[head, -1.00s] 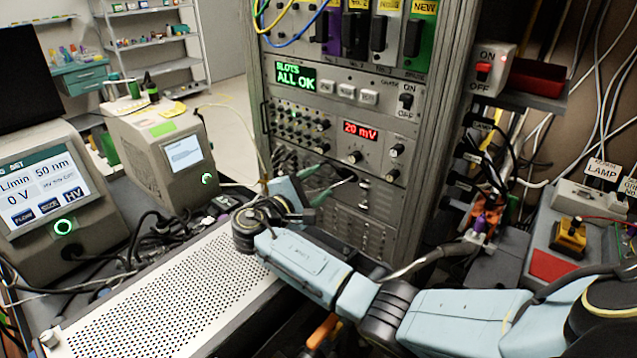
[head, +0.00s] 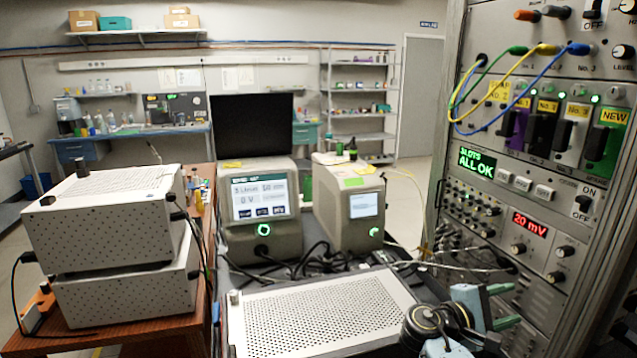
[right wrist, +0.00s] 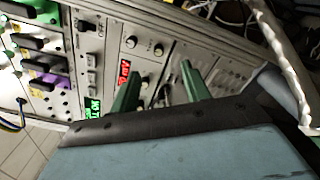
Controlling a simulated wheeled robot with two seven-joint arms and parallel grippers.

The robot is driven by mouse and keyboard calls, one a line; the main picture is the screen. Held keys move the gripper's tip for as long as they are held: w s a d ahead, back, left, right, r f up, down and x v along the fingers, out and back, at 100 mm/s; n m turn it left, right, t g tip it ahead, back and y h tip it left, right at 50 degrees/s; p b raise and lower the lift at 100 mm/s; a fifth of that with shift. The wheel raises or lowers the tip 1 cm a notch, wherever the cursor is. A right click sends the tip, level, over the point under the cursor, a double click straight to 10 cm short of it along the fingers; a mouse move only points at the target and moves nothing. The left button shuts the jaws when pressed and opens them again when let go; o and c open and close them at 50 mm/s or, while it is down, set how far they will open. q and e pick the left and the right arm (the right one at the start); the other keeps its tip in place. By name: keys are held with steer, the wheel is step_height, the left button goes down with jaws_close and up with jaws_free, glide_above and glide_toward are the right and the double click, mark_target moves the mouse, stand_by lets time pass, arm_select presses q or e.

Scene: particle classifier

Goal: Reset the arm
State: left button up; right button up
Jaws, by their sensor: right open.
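My right arm reaches in at the bottom right of the head view. My right gripper (head: 513,306) has two green fingers spread apart with nothing between them. It is in front of the lower part of the instrument rack (head: 490,221). In the right wrist view my right gripper (right wrist: 161,72) shows the same parted, empty fingers. They point toward the rack panel (right wrist: 112,45) with its red and green displays. The left arm and left gripper are not in view.
A perforated metal box (head: 318,312) lies just left of my right arm. Behind it stand a touchscreen instrument (head: 262,240) and a smaller beige unit (head: 348,235). Two stacked speckled boxes (head: 110,215) stand on a wooden table at left. Coloured cables loop from the rack.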

steer(key=s+a+f+m+y, duration=0.25)
steer(key=s+f+y, duration=0.25)
steer(key=s+f, duration=0.35)
steer(key=s+a+f+m+y, duration=0.1)
steer(key=s+a+f+y, duration=0.35)
steer(key=s+f, duration=0.35)
steer(key=s+a+r+m+g+y, duration=0.15)
steer(key=s+a+y, duration=0.25)
steer(key=s, duration=0.4)
steer(key=s+a+m+y, duration=0.2)
steer(key=s+a+y, duration=0.15)
steer(key=s, duration=0.55)
step_height(320, 180, down, 24)
steer(key=g, duration=0.1)
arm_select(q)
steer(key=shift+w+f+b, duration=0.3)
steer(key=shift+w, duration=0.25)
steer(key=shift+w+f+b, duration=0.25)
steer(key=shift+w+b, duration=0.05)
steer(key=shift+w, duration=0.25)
arm_select(e)
steer(key=s+d+f+g, duration=0.1)
steer(key=s+d+f, duration=0.2)
steer(key=s+f, duration=1.4)
steer(key=shift+s+f, duration=0.15)
steer(key=shift+s, duration=0.3)
steer(key=shift+d+g, duration=0.1)
steer(key=shift+g, duration=0.15)
